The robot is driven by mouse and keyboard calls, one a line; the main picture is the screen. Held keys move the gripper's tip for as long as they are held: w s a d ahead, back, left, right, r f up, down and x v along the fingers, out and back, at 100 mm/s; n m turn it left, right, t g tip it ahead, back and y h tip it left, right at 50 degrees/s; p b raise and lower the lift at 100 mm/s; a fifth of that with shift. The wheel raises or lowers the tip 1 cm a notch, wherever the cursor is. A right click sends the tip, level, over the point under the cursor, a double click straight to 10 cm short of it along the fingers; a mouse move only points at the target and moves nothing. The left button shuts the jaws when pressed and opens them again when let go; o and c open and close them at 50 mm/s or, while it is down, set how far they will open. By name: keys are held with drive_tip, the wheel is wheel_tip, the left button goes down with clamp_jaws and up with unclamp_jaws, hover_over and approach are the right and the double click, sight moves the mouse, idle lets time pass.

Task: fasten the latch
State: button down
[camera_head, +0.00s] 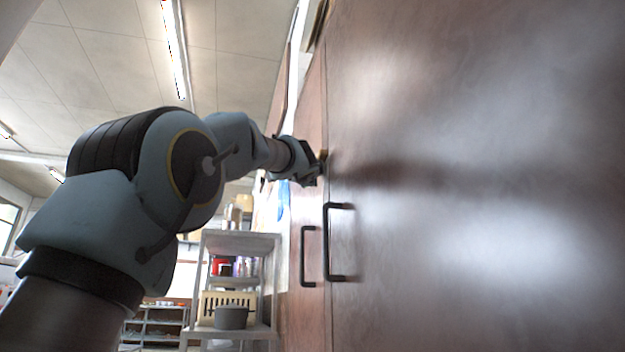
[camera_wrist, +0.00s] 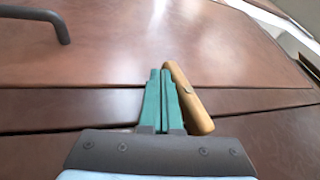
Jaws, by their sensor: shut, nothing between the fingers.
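The latch is a tan, rounded bar (camera_wrist: 195,106) on the brown cabinet doors in the wrist view, lying at a slant over the dark strip where the doors meet. In the head view a small tan bit of the latch (camera_head: 323,156) shows above the door handles. My gripper (camera_wrist: 161,72) has its green fingers shut and empty, just left of the latch in the wrist view; whether they touch it I cannot tell. In the head view my gripper (camera_head: 319,170) is close to the door seam, and its fingers are mostly hidden.
Two dark bar handles, one on the near door (camera_head: 328,242) and one on the far door (camera_head: 303,256), stick out below my gripper. A metal shelf rack (camera_head: 240,240) with a grey pot (camera_head: 231,317) stands behind. The near door (camera_head: 480,180) fills the right side.

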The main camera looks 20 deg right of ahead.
drive_tip(key=shift+w+b, duration=0.3)
drive_tip(key=shift+w, duration=0.05)
idle(1.6)
idle(0.6)
